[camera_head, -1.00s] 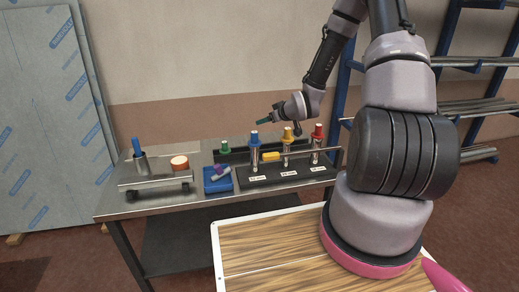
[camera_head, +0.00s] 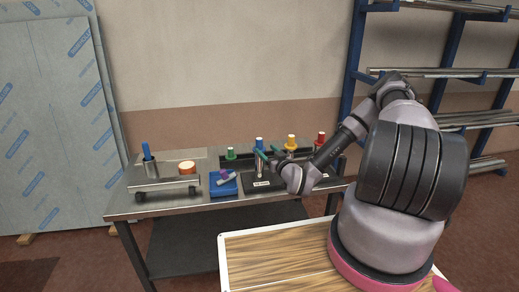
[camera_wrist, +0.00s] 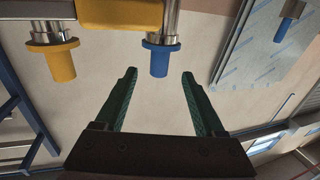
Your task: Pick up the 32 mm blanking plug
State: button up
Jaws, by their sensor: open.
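A blue plug (camera_head: 259,143) caps an upright metal tube in a black rack (camera_head: 262,182) on the steel table. In the wrist view the blue plug (camera_wrist: 160,62) lies between and just beyond my fingertips, with its tube behind it. My gripper (camera_head: 268,153) is open and empty, close by this plug; its green fingers (camera_wrist: 160,78) also show in the wrist view. A yellow plug (camera_head: 291,142) and a red plug (camera_head: 321,138) cap tubes to the right. A green plug (camera_head: 231,153) stands lower at left. The size labels are too small to read now.
A blue tray (camera_head: 223,188) with small parts stands left of the rack. A metal stand with a blue-topped cup (camera_head: 149,165) and an orange-rimmed round part (camera_head: 187,168) is farther left. A yellow block (camera_wrist: 120,12) is close beside the blue plug's tube.

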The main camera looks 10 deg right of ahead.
jog(key=x, duration=1)
jog(key=shift+w, duration=0.2)
grip_shut()
